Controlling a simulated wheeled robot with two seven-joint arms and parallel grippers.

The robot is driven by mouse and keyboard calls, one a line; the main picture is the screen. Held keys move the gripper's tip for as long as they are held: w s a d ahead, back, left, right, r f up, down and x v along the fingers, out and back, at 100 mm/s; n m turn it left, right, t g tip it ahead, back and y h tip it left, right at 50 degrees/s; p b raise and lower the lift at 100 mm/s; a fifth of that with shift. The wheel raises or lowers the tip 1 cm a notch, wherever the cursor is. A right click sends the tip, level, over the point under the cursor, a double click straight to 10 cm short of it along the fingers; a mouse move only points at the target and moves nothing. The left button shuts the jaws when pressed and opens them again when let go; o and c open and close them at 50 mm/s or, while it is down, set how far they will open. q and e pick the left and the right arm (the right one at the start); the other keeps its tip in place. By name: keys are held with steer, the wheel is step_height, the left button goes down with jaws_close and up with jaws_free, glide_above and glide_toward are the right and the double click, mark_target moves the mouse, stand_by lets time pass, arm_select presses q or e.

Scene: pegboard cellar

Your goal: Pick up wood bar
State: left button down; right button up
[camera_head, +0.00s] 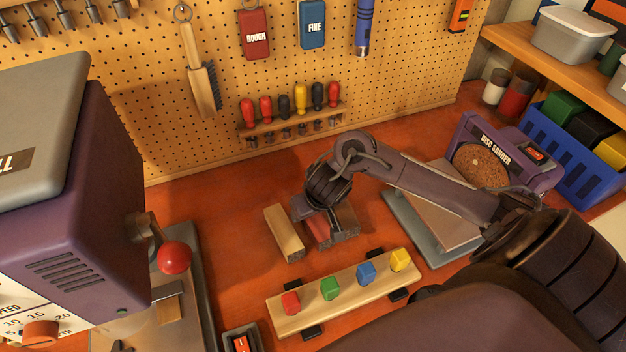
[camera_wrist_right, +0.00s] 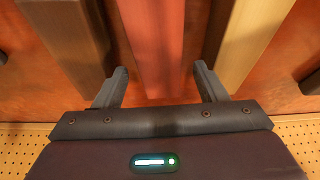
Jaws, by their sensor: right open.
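A pale wood bar (camera_head: 284,233) lies on the red-brown bench, left of my right gripper (camera_head: 325,218). A red bar (camera_head: 317,232) lies beside it, partly hidden under the gripper, and a darker brown bar (camera_head: 347,217) lies to its right. In the right wrist view my open gripper (camera_wrist_right: 160,78) has the red bar (camera_wrist_right: 152,40) between its fingers, with a gap on each side. There the pale bar (camera_wrist_right: 253,40) is outside the right finger and the brown bar (camera_wrist_right: 70,38) outside the left finger. My left gripper is not seen.
A wooden strip (camera_head: 345,293) with red, green, blue and yellow blocks stands in front. A drill press (camera_head: 90,190) fills the left, a disc sander (camera_head: 500,165) the right. The pegboard (camera_head: 330,60) with tools closes off the back. Bare bench lies left of the bars.

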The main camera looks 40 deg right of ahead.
steer(key=shift+x, duration=1.25)
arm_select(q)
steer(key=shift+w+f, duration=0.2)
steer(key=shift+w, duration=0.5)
arm_select(e)
steer(key=shift+f, duration=0.1)
steer(key=shift+f, duration=0.1)
steer(key=shift+w, duration=0.1)
steer(key=c, duration=1.2)
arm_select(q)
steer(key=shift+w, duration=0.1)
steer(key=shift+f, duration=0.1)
